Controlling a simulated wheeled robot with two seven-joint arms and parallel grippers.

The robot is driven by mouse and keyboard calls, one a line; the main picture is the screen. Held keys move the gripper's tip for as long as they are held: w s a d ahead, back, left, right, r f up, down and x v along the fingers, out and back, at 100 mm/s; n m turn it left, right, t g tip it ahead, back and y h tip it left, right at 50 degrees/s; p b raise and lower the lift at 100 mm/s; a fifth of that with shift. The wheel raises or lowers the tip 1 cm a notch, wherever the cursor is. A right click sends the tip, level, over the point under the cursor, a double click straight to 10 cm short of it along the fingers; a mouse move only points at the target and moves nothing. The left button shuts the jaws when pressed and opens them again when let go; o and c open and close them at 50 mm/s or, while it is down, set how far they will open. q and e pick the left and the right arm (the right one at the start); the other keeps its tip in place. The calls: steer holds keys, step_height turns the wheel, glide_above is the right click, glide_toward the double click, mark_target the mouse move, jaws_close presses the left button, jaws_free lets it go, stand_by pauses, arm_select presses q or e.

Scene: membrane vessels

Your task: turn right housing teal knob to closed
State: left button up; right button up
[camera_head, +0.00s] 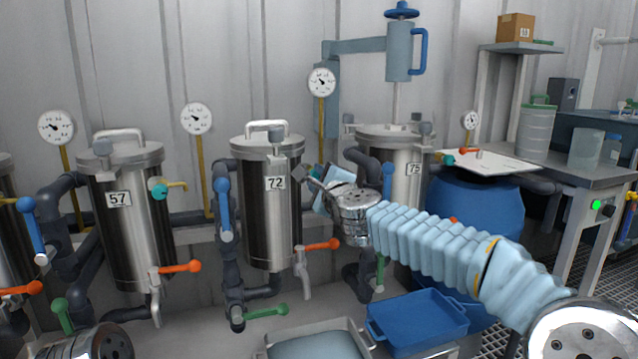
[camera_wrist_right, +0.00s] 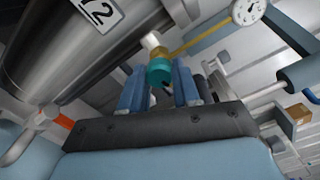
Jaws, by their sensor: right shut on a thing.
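The steel housing marked 72 (camera_head: 270,215) stands upright in the middle of the head view. Its body and part of its label also show in the wrist view (camera_wrist_right: 70,50). A teal knob (camera_wrist_right: 159,71) sits at the end of a pale fitting on its side. My right gripper (camera_head: 318,186) is beside this housing, at its upper right. In the wrist view its two blue fingers (camera_wrist_right: 158,88) are shut on the teal knob, one on each side. In the head view the gripper hides that knob. My left gripper's jaws are out of view.
Housing 57 (camera_head: 125,230) with its teal knob (camera_head: 157,188) stands at left; housing 75 (camera_head: 405,180) stands behind my right arm. Orange levers (camera_head: 182,267) and dark pipes crowd the fronts. A blue tray (camera_head: 418,318) and a blue barrel (camera_head: 470,210) are at right.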

steer(key=shift+f+m, duration=0.15)
steer(key=shift+m, duration=0.65)
steer(key=o, duration=1.1)
steer(key=shift+c, duration=0.2)
steer(key=b+v, duration=0.3)
steer(key=v, duration=1.1)
steer(key=shift+w, duration=0.15)
